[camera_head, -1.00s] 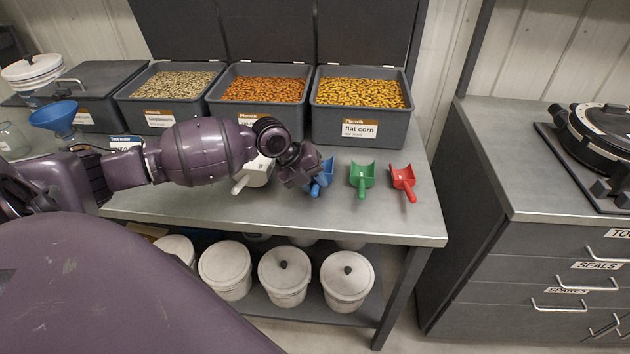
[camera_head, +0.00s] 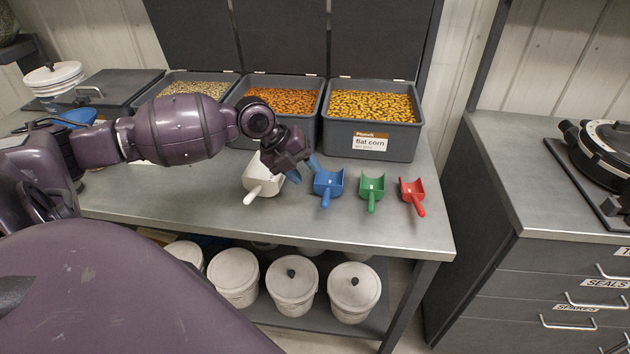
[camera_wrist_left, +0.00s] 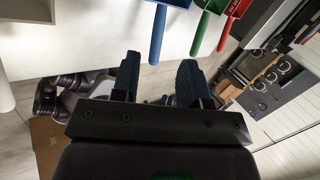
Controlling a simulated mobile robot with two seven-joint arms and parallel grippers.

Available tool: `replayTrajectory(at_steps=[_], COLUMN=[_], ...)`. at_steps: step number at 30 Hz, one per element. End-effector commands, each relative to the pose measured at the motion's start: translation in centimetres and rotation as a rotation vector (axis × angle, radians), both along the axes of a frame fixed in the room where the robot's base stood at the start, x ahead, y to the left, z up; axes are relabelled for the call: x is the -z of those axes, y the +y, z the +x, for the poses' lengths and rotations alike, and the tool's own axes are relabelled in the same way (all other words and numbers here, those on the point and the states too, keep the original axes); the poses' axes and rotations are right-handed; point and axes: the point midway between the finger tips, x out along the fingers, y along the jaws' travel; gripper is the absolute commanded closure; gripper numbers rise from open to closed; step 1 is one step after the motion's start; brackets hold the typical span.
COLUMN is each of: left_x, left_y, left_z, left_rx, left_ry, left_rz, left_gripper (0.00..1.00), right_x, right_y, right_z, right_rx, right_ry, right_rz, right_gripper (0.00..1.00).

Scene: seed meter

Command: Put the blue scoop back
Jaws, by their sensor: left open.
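The blue scoop (camera_head: 328,183) rests on the grey table between the white scoop (camera_head: 262,176) and the green scoop (camera_head: 371,190). Its handle points toward the front edge. It also shows in the left wrist view, where the blue handle (camera_wrist_left: 158,35) hangs down from the top, beyond the fingers. My left gripper (camera_head: 302,173) is open and empty, just left of the blue scoop and apart from it. In the left wrist view the open fingers (camera_wrist_left: 160,80) have nothing between them. My right gripper is not in view.
A red scoop (camera_head: 412,194) lies right of the green one. Bins of seed, including flat corn (camera_head: 370,138), stand behind the scoops. A blue funnel (camera_head: 76,118) is at the left. White lidded buckets (camera_head: 292,284) sit on the lower shelf. The table front is clear.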

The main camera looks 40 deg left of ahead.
Motion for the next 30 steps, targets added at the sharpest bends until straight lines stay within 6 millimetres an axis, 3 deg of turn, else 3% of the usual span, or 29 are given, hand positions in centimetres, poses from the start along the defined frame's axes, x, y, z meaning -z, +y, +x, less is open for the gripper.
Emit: replayTrajectory(at_steps=[3,9,30], left_x=[-1.4,-2.3,-2.4], left_y=[0.7,1.1,1.1], left_z=[-0.7,-1.1,-1.2], left_rx=[-0.001,0.0,0.001], left_ry=[-0.001,0.001,0.001], left_rz=[0.001,-0.001,-0.001], left_gripper=[0.59,0.59,0.59], right_x=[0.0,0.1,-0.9], right_y=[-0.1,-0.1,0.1], right_z=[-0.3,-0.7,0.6], right_rx=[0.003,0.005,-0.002], right_ry=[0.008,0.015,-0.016], right_rz=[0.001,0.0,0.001], right_gripper=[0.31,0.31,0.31])
